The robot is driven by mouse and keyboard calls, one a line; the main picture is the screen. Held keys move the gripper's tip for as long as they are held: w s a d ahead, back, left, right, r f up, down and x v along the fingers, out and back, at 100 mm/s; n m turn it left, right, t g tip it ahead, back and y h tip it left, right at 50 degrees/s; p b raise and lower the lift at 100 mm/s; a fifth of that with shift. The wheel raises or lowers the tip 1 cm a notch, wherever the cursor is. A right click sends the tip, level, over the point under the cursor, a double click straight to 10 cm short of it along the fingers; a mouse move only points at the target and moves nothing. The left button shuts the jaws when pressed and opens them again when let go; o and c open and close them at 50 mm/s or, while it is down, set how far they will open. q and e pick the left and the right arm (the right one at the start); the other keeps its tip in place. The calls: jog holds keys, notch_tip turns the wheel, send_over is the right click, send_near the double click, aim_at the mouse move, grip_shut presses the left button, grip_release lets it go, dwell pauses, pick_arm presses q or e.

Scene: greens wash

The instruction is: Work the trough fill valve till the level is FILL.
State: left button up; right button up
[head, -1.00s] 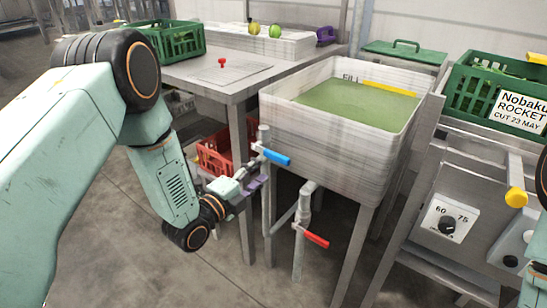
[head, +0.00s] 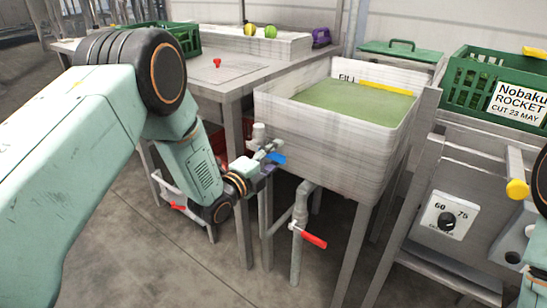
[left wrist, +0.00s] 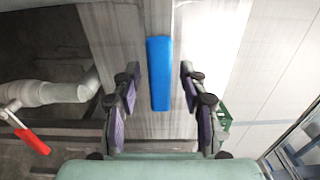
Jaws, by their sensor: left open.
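The blue-handled valve (head: 277,159) is on the pipe at the trough's near left corner. In the left wrist view the blue handle (left wrist: 159,72) lies lengthwise between my open left fingers, with a gap on both sides. My left gripper (head: 268,153) is at this handle and partly covers it in the head view. The white trough (head: 330,130) holds green water (head: 355,100). The word FILL (head: 347,77) shows on its back wall beside a yellow band, just above the water. My right gripper is not in view.
A red-handled valve (head: 314,240) sits on the lower pipe under the trough; its handle also shows in the left wrist view (left wrist: 33,142). A steel table (head: 205,85) stands left. A dial panel (head: 447,222) and green crate (head: 470,92) are at right.

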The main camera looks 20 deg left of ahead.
pick_arm(q)
jog(key=shift+c, duration=0.3)
grip_shut()
dwell(0.4)
